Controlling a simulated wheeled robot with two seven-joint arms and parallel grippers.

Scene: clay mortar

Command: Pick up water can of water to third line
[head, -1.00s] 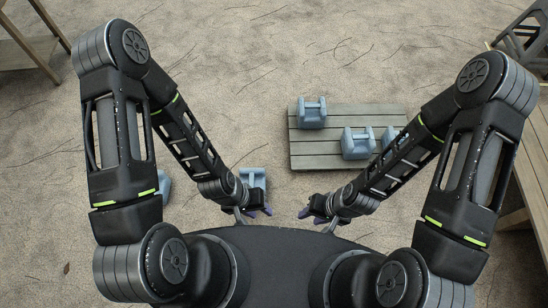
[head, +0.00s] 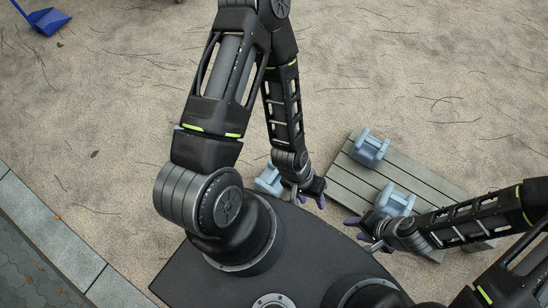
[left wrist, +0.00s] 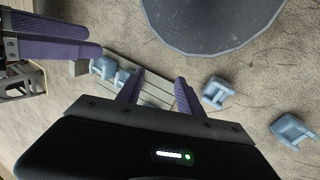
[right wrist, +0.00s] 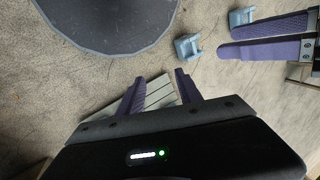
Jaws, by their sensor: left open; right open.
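Several blue-grey water cans are in view. In the head view, one can (head: 370,148) stands on the far part of the slatted wooden platform (head: 430,185), and another can (head: 394,200) stands nearer its front, close to my right gripper (head: 370,232). A third can (head: 269,180) is on the ground just left of my left gripper (head: 308,190), partly hidden by it. The left wrist view shows two ground cans (left wrist: 217,92) (left wrist: 294,130) and cans on the platform (left wrist: 103,66). The right wrist view shows ground cans (right wrist: 187,47) (right wrist: 241,16). Both grippers are open and empty.
My dark base fills the lower middle of the head view. A blue dustpan-like object (head: 47,20) lies at the far left. A stone kerb (head: 50,235) edges the sandy ground at lower left. Open sand lies ahead and left.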

